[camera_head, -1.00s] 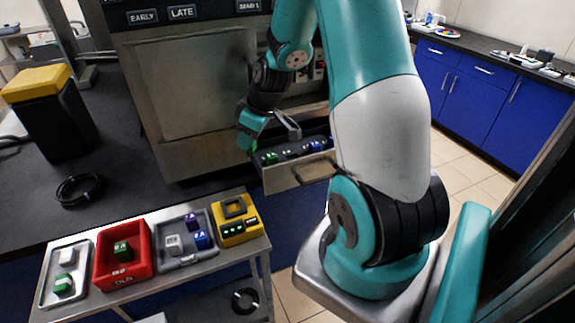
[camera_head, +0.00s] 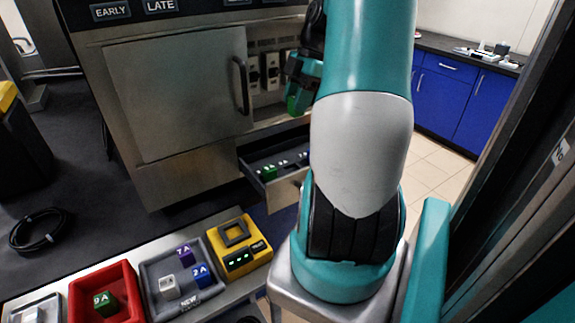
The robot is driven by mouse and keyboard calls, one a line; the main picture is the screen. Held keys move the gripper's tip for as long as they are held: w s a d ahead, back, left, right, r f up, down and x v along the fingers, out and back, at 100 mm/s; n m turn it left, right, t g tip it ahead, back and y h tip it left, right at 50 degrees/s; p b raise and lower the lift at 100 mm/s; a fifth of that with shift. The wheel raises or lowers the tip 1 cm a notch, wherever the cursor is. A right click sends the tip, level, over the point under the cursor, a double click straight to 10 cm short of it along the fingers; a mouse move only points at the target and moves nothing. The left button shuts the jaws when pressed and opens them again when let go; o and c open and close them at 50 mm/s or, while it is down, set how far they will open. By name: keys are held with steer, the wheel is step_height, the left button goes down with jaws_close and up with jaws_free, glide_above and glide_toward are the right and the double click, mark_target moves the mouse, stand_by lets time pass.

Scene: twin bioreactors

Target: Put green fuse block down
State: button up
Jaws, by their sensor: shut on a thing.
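My gripper (camera_head: 298,85) is at the upper middle, in front of the cabinet's right part and above the open drawer (camera_head: 262,195). It points down and is shut on a green fuse block (camera_head: 293,103), of which only a small green part shows below the fingers. The drawer holds another green block (camera_head: 268,172) and several other blocks. Its right end is hidden behind my arm. A further green block marked 9A (camera_head: 103,302) sits in the red bin (camera_head: 75,304) at the lower left.
A grey tray marked NEW (camera_head: 152,282) holds white, purple and blue blocks. A yellow tester (camera_head: 240,252) stands beside it. The cabinet door (camera_head: 180,90) is closed. A black cable coil (camera_head: 40,230) lies at the left. My arm blocks the middle right.

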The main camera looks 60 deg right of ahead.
steer(key=f, duration=0.8)
steer(key=f+p, duration=0.1)
steer(key=f, duration=0.3)
steer(key=shift+w+a+f, duration=0.3)
steer(key=shift+a, duration=0.05)
steer(key=shift+f+p, duration=0.3)
steer(key=shift+f, duration=1.95)
steer(key=shift+f, duration=0.2)
steer(key=o, duration=0.9)
steer(key=shift+r, duration=0.1)
steer(key=b+v, duration=0.2)
steer(key=v, duration=1)
steer(key=shift+d+r, duration=0.1)
